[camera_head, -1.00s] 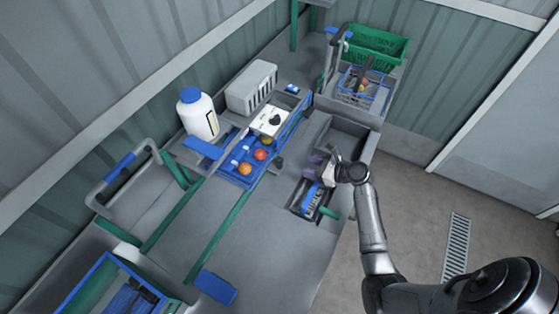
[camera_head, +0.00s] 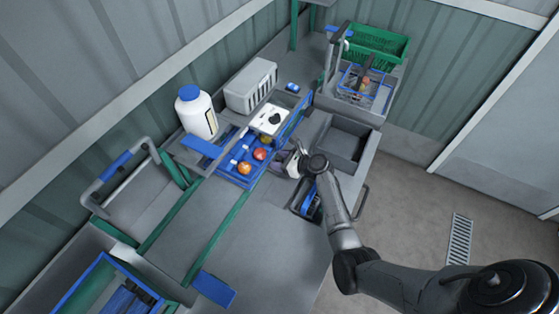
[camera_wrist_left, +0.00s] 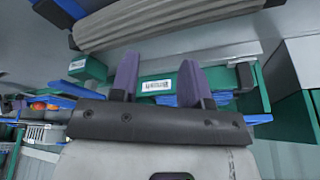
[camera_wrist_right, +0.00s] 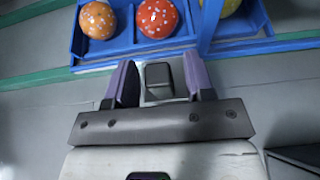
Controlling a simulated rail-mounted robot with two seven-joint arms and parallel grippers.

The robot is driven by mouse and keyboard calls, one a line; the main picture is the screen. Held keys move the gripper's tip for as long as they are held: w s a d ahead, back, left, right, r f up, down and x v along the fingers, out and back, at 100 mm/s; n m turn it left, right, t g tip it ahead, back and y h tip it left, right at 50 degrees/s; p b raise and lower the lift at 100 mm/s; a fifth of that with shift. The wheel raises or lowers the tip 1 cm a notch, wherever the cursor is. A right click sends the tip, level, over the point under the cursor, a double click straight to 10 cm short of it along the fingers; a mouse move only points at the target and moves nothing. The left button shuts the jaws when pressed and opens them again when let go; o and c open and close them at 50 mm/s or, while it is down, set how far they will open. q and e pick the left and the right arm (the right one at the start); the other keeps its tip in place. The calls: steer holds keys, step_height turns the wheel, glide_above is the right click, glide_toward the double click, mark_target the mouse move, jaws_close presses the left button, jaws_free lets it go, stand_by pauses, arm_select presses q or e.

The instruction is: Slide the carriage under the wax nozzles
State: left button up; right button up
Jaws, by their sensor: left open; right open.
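My right gripper (camera_head: 277,161) is open at the carriage's near side. In the right wrist view its purple fingers (camera_wrist_right: 160,84) stand either side of a small dark block (camera_wrist_right: 158,76), probably the carriage's handle. My left gripper (camera_wrist_left: 158,82) is open and empty, only in its wrist view.
A grey bin (camera_head: 346,146) is right of my right gripper. A green crate (camera_head: 377,44) stands far back.

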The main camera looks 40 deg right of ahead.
steer(key=shift+w, duration=0.1)
jaws_close()
stand_by(0.5)
